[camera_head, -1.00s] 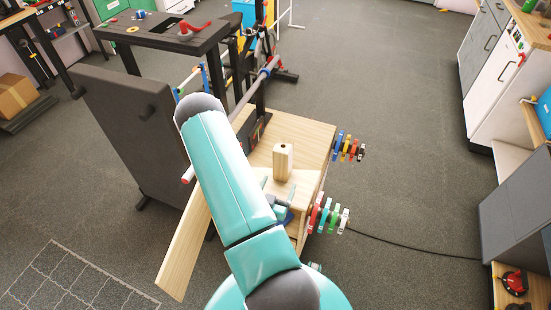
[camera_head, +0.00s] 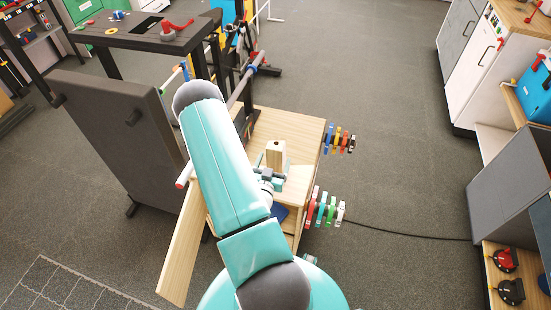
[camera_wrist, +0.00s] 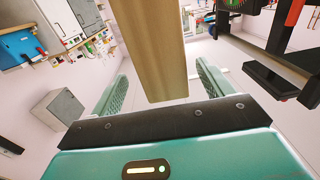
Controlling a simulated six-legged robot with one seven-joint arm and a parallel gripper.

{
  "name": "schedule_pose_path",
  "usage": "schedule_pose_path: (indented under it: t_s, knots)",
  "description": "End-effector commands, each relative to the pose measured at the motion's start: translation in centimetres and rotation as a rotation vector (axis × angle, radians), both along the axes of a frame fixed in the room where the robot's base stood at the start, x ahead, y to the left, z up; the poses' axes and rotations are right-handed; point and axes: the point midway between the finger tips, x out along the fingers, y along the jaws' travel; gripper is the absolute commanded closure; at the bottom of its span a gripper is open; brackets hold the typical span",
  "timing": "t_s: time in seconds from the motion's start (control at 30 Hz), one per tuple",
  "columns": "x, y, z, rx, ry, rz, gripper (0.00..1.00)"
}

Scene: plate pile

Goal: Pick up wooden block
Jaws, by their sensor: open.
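The wooden block (camera_head: 275,152) is light wood with a small dark hole in its top. It stands upright on the wooden table (camera_head: 303,135). My gripper (camera_head: 271,171) is low beside the block in the head view, with its fingers at the near side and around the block. In the wrist view, the block (camera_wrist: 155,45) comes down between the two spread fingers of my open gripper (camera_wrist: 162,68). Gaps show on both sides of it there. My arm hides part of the table in the head view.
Coloured clamps (camera_head: 340,139) hang on the table's right edge, with more clamps (camera_head: 325,208) nearer. A dark panel (camera_head: 115,140) and a wooden plank (camera_head: 183,245) stand left. A black workbench (camera_head: 150,33) is behind. Floor at right is clear apart from a cable.

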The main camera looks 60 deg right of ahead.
Motion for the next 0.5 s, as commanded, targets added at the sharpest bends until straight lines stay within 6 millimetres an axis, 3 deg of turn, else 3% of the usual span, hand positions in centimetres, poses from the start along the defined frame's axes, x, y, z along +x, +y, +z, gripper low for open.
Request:
schedule_pose_path:
  t_s: [0.3, 0.5]
  knots:
    - [1.3, -4.2, 0.3, -0.002, -0.004, -0.001, 0.20]
    - [1.6, -5.0, 0.2, -0.002, -0.001, 0.000, 0.20]
